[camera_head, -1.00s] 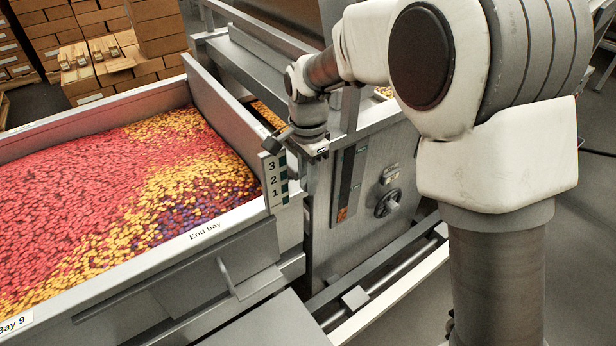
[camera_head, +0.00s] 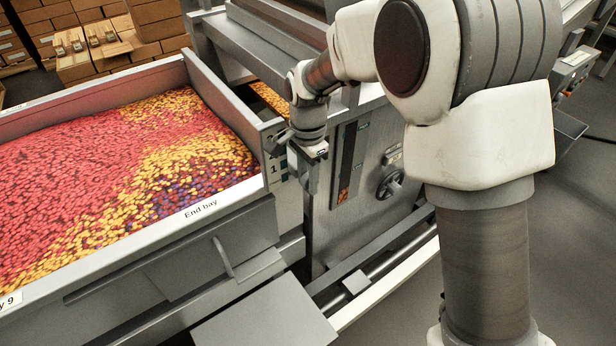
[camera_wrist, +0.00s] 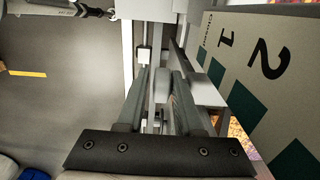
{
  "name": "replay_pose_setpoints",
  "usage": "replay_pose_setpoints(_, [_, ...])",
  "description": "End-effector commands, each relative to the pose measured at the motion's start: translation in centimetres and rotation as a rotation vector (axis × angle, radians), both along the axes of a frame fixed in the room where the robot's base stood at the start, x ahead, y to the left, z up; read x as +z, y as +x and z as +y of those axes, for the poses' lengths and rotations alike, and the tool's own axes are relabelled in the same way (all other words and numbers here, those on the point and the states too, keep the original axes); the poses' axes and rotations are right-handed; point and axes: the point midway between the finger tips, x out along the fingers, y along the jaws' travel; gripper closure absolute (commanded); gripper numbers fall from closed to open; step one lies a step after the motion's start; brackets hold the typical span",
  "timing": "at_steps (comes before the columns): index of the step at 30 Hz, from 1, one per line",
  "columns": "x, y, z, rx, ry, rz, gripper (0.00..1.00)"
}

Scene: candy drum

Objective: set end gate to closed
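The grey end gate panel (camera_head: 222,100) stands at the right end of the candy-filled bay (camera_head: 215,205) labelled "End bay". A numbered scale strip (camera_head: 276,168) is at its near end; its "1" shows and the "2" is partly hidden by my arm. In the wrist view the strip (camera_wrist: 245,75) reads "2", "1" and "CLOSED" beside green blocks. My gripper (camera_head: 311,184) points down just right of the strip. In the wrist view my gripper's fingers (camera_wrist: 163,75) stand apart. A pale rounded part shows between them; I cannot tell whether they touch it.
A machine panel (camera_head: 365,175) with a round dial (camera_head: 390,184) is right of my gripper. A flat grey plate (camera_head: 265,312) juts out in front. Cardboard boxes (camera_head: 95,45) are stacked behind. Open floor lies at the right.

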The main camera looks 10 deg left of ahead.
Motion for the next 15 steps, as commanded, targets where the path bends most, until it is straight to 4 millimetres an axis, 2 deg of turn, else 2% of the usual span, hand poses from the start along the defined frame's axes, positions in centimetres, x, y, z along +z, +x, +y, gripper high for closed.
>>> replay_pose_setpoints(4, [0.7, 0.1, 0.1, 0.000, 0.002, -0.003, 0.65])
replay_pose_setpoints(8, [2.6, 0.1, 0.1, 0.000, 0.003, -0.005, 0.65])
replay_pose_setpoints(15, [8.4, 0.1, 0.1, 0.000, 0.003, -0.005, 0.65])
